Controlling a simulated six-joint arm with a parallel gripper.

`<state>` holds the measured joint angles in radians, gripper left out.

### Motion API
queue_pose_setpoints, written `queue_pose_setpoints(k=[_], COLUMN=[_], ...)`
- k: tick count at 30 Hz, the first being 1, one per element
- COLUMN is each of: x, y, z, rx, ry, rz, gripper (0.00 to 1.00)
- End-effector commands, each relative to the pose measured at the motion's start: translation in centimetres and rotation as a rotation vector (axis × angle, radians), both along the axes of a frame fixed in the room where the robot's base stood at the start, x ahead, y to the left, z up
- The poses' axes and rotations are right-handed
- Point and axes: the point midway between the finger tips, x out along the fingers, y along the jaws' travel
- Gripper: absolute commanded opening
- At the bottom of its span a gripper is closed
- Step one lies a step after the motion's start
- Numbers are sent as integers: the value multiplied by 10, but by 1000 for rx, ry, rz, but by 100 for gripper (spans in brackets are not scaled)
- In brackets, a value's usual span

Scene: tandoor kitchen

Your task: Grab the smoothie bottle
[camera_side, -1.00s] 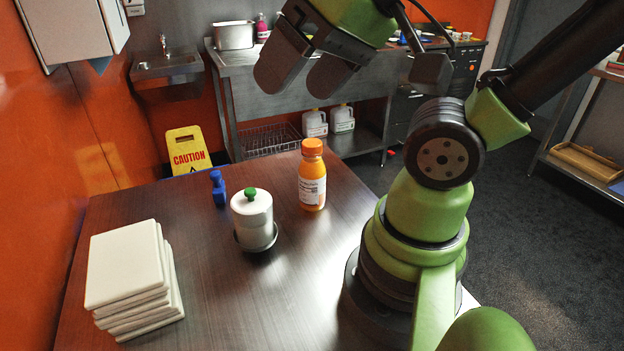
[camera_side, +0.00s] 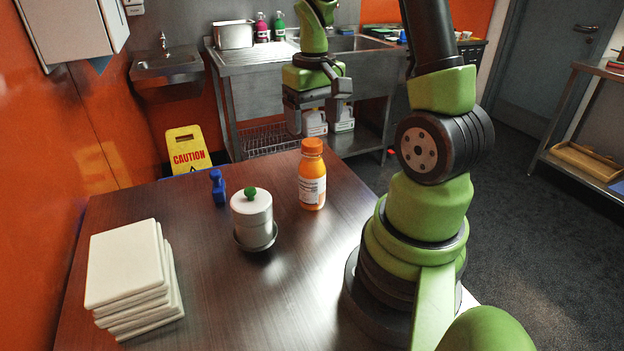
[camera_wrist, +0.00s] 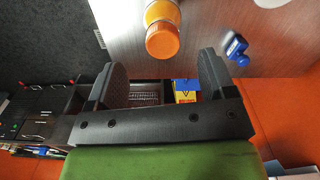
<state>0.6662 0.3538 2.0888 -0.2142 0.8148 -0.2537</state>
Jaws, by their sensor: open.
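The smoothie bottle (camera_side: 312,178) stands upright on the dark wooden table (camera_side: 290,290). It is orange with an orange cap and a white label. My gripper (camera_side: 315,130) is behind the bottle in the side view, at about the height of its cap or above. Its fingers are apart and hold nothing. In the wrist view the bottle (camera_wrist: 162,32) shows cap first at the top, beyond and between the fingertips of my gripper (camera_wrist: 165,65). No contact between fingers and bottle shows.
A small blue object (camera_side: 218,188) stands further left. White boards (camera_side: 125,265) are stacked at the front left. The table between them is clear.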

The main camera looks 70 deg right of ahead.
Motion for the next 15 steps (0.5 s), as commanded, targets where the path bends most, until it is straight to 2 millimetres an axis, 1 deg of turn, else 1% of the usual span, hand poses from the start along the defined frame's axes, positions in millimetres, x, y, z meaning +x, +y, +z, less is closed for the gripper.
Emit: queue_pose_setpoints(k=[1,3,8,15], x=[-1,0,0,2], y=[1,1,1,3], z=[-8,-17,-28,-63], rx=[4,3,2,5], ry=[4,3,1,3], rz=[-1,1,-1,1], gripper=[77,77,77,77])
